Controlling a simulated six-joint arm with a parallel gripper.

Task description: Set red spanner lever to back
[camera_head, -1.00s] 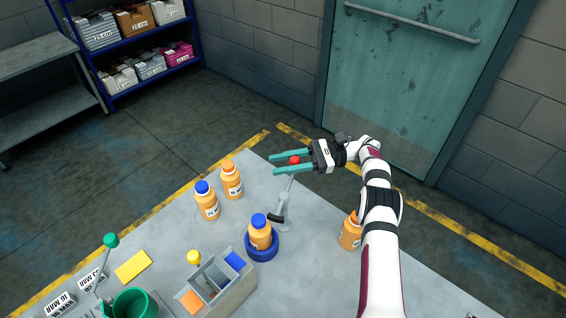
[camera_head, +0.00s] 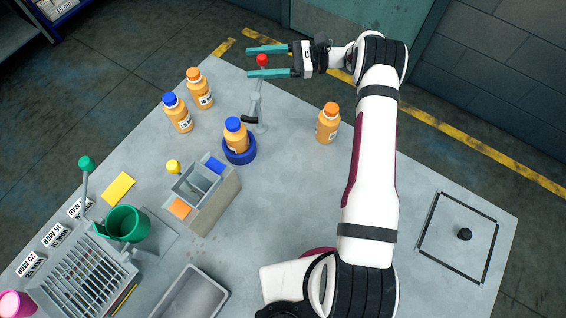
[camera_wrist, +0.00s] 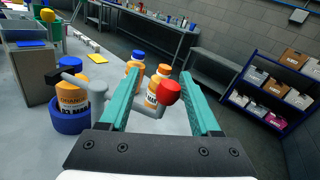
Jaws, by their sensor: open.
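The red-knobbed spanner lever (camera_head: 257,95) stands on the table near its far edge, its red ball (camera_head: 262,60) at the top. My gripper (camera_head: 267,61) is open, with its teal fingers on either side of the red ball in the head view. In the wrist view the red ball (camera_wrist: 168,92) shows between the two fingers, nearer the right one, with the grey lever rod (camera_wrist: 140,109) running left from it. I cannot tell whether a finger touches it. A blue-capped orange bottle (camera_head: 236,132) sits in a blue ring holder (camera_head: 239,153) beside the lever's base.
Two bottles (camera_head: 178,114) stand left of the lever, and an orange-capped bottle (camera_head: 327,124) stands to its right. A grey divided box (camera_head: 215,205), a green cup (camera_head: 126,224) and a grey tray (camera_head: 190,296) are nearer. The right of the table is mostly clear around a black-framed square (camera_head: 458,238).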

